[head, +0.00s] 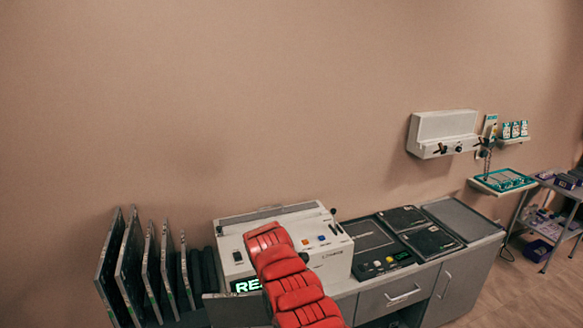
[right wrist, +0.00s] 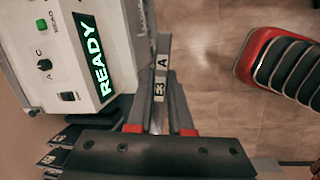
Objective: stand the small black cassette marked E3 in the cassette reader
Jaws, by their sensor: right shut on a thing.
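The black cassette marked E3 (right wrist: 158,112) is seen edge-on in the right wrist view, with its white E3 and A labels facing the camera. My right gripper (right wrist: 160,131) is shut on it, with a red-tipped finger on each side. The cassette reader (head: 320,245) is a white console against the wall; my red right arm covers part of its front in the head view. In the right wrist view the reader (right wrist: 95,15) is at upper left, beside the held cassette, with its green display (right wrist: 92,55) showing READY. I cannot see the cassette in its slot. My left gripper is out of view.
A rack of upright cassettes (head: 130,265) stands left of the reader. Flat black plates (head: 430,240) lie on the cabinet top to its right. A wall unit (head: 443,135), a teal tray (head: 503,181) and a cart (head: 560,215) are farther right. Open floor (right wrist: 215,60) shows beyond the cassette.

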